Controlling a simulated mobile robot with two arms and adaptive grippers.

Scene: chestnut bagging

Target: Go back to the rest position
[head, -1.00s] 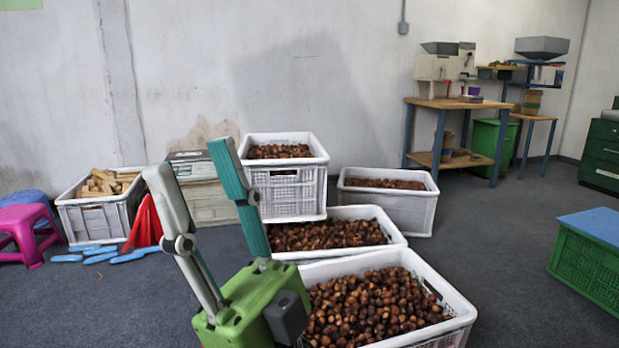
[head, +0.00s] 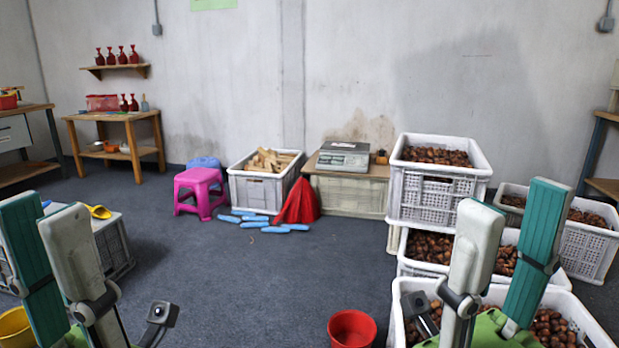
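My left gripper (head: 42,210) is at the lower left, fingers pointing up and apart, with nothing between them. My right gripper (head: 514,198) is at the lower right, also upright with its fingers apart and empty. It stands in front of the white crates of chestnuts, and its body hides part of the front crate (head: 592,330). Chestnuts (head: 430,247) lie in the crate behind that one.
A red bucket (head: 351,329) stands on the floor between my arms. A scale (head: 343,156) rests on a crate by the wall, beside a crate of wood (head: 262,188). A pink stool (head: 199,192) and blue tools (head: 255,222) are further left. The middle floor is clear.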

